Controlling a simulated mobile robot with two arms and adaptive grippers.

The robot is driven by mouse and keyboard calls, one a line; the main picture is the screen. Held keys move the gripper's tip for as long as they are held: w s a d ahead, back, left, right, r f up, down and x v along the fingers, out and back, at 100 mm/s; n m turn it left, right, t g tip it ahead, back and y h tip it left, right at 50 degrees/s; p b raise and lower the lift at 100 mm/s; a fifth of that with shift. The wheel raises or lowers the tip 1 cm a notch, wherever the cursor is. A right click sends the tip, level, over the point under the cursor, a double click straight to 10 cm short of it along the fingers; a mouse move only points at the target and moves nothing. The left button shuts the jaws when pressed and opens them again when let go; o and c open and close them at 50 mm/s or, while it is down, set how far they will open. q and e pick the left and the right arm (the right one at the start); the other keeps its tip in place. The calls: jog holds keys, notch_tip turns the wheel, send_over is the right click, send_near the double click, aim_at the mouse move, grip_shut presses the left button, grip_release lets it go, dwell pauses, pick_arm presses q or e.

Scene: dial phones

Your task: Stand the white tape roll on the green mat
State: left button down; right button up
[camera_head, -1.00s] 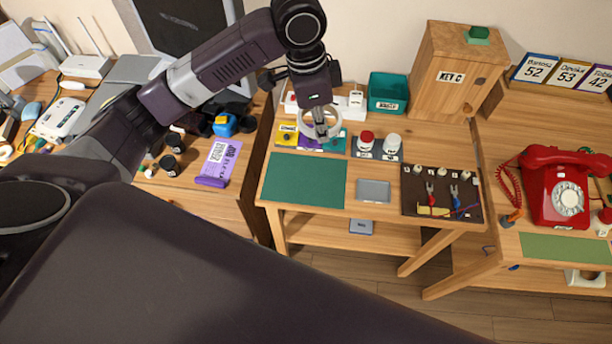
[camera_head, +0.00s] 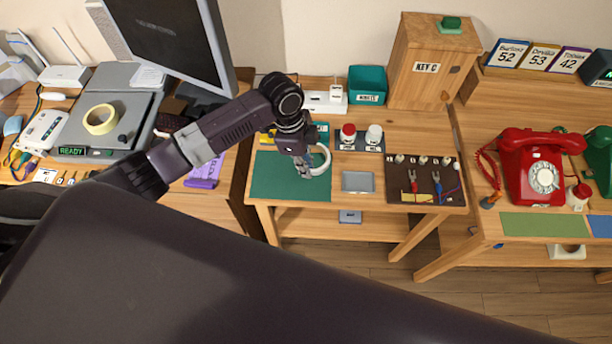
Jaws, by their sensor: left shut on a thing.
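The white tape roll (camera_head: 326,158) is a white ring in the grasp of my left gripper (camera_head: 305,170), which is shut on it. Part of the ring is hidden by the gripper. A dark green mat (camera_head: 275,188) lies at the left front of the middle table, and the roll shows over its right part. I cannot tell whether the roll touches the mat. A lighter green mat (camera_head: 545,225) lies on the right table, below the red phone. My right gripper is not in view.
A grey tray (camera_head: 358,182) and a dark tool board (camera_head: 425,193) lie right of the dark green mat. Red-topped and white-topped jars (camera_head: 374,135) stand behind. A red dial phone (camera_head: 540,170) stands on the right table. A yellow tape roll (camera_head: 100,119) lies at left.

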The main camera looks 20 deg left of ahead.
aim_at(308, 186)
pick_arm(q)
notch_tip(308, 186, down, 3)
jog(key=shift+f, duration=0.1)
notch_tip(308, 186, down, 3)
jog(key=shift+f+p, duration=0.1)
jog(key=shift+p, duration=0.2)
jog(key=shift+f, duration=0.25)
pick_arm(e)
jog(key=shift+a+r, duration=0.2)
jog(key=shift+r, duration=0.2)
pick_arm(q)
jog(key=shift+f, duration=0.15)
jog(key=c, duration=2)
grip_release()
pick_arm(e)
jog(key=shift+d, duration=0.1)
